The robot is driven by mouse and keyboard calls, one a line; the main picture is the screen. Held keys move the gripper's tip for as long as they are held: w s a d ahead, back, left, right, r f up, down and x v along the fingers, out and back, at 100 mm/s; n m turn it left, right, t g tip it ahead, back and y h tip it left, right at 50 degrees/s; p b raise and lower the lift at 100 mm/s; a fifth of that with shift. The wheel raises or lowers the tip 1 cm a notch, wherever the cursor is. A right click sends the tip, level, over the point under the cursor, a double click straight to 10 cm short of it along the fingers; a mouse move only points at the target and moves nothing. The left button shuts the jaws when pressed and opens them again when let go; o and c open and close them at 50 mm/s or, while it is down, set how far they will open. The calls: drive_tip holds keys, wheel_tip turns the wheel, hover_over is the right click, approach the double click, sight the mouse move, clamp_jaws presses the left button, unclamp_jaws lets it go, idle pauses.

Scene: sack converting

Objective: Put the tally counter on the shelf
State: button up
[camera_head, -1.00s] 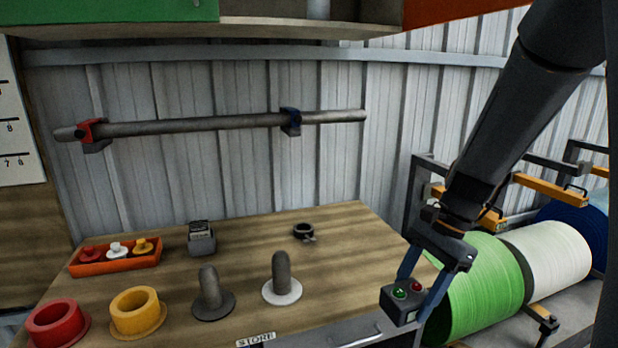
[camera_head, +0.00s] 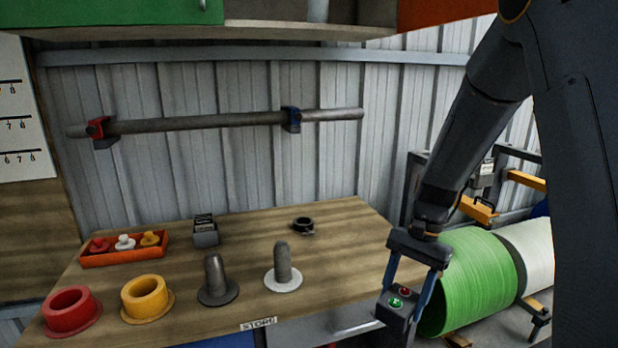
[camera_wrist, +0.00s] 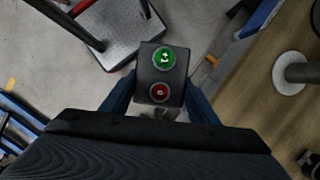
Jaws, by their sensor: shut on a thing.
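The tally counter is a small dark box (camera_head: 397,309) with a green button and a red button on its top. My gripper (camera_head: 406,292) is shut on it, one blue finger on each side, and holds it in the air off the front right of the workbench. In the wrist view the counter (camera_wrist: 163,75) sits between the fingers, its green button marked "+1" and its red one "0". A shelf (camera_head: 270,33) shows at the top of the head view, with a green door at left and an orange one at right; most of it is out of frame.
The wooden bench (camera_head: 345,225) holds a red ring (camera_head: 72,312), a yellow ring (camera_head: 147,301), two upright pegs, an orange tray (camera_head: 122,258), a grey block (camera_head: 205,233) and a black clamp (camera_head: 303,225). A pipe (camera_head: 200,124) hangs on the wall.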

drive_tip(key=w+a+f+n+g+h, duration=0.1)
drive_tip(key=w+f+n+h, duration=0.3)
drive_tip(key=f+n, duration=0.45)
drive_tip(key=s+f+y, duration=0.1)
drive_tip(key=s+f, duration=0.2)
drive_tip(key=f, duration=0.5)
drive_tip(key=shift+s, duration=0.3)
